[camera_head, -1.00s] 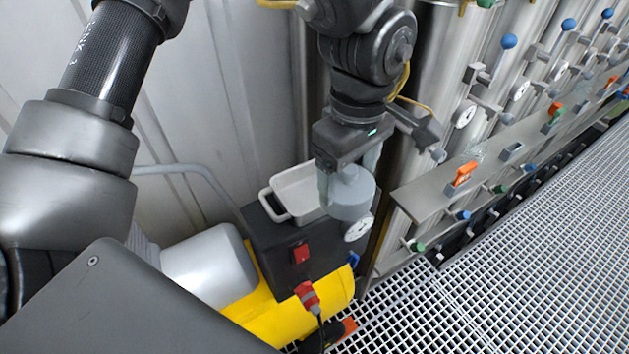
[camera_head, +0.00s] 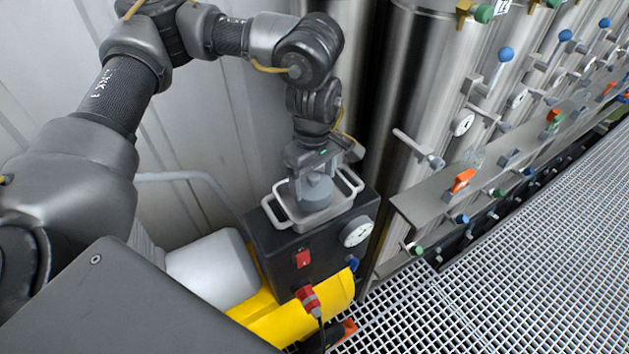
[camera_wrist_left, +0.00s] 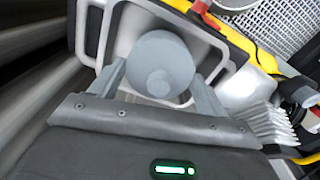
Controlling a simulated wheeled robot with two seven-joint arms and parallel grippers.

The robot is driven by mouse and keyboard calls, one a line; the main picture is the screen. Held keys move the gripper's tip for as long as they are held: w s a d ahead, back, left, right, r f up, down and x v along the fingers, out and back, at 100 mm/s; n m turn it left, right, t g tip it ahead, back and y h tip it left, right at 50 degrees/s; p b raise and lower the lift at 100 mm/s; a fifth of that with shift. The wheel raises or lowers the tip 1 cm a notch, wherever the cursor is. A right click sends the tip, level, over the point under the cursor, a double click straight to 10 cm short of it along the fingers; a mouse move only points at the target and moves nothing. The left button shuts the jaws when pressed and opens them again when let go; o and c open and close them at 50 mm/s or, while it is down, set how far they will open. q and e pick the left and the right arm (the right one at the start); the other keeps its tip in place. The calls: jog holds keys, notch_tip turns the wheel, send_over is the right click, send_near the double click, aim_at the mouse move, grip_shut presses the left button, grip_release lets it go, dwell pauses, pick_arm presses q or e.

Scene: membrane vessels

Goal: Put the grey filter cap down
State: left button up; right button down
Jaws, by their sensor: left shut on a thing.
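The grey filter cap (camera_head: 316,190) is a round, light grey piece with a small knob, which shows in the left wrist view (camera_wrist_left: 160,66). My left gripper (camera_head: 313,180) points down and is shut on the cap, a finger on each side of it. The cap is in or just over the white tray (camera_head: 283,226), which has a loop handle at each end. I cannot tell whether the cap touches the tray floor. My right gripper is not in view.
The tray sits on a black box (camera_head: 273,251) with a red switch, a gauge (camera_head: 356,231) and a yellow body below. Steel vessels (camera_head: 432,80) with blue-knobbed valves stand close on the right. Grating floor (camera_head: 500,270) lies at the lower right.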

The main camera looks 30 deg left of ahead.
pick_arm(q)
jog(key=shift+f, duration=0.9)
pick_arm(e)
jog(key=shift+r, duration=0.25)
pick_arm(q)
jog(key=shift+f, duration=0.15)
jog(key=o, duration=1)
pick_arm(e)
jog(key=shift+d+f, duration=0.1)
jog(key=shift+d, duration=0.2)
